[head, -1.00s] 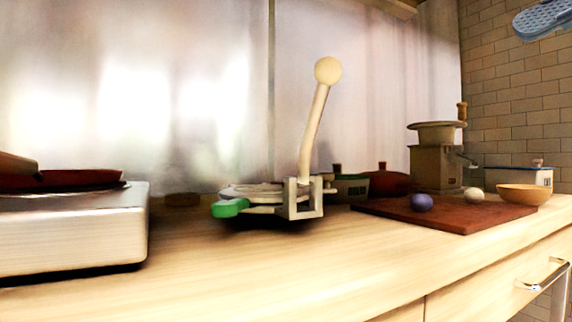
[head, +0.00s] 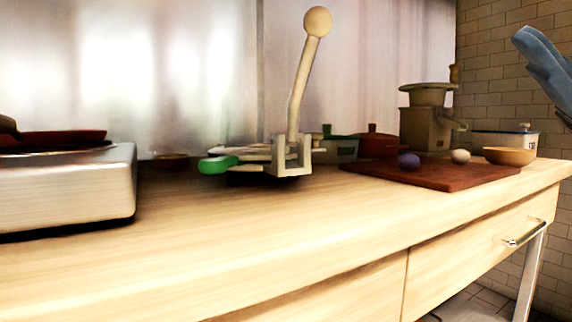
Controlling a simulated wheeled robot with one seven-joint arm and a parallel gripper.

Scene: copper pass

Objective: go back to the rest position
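The rest position itself has no marker in view. A blue part (head: 546,62) juts in at the upper right edge, in front of the tiled wall. It seems to belong to my gripper, but it is cut off by the frame edge. I cannot see two fingertips or whether they are open or shut. Nothing held shows on the visible part. It is in the air, apart from the counter (head: 270,215) and the things on it.
A lever press (head: 292,150) with a green-handled part (head: 217,165) stands mid-counter. A steel stove (head: 65,185) is at left. A brown board (head: 440,173) bears a purple ball (head: 409,161), a pale ball (head: 460,156) and a bowl (head: 509,156). A grinder (head: 427,125) stands behind. The front counter is clear.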

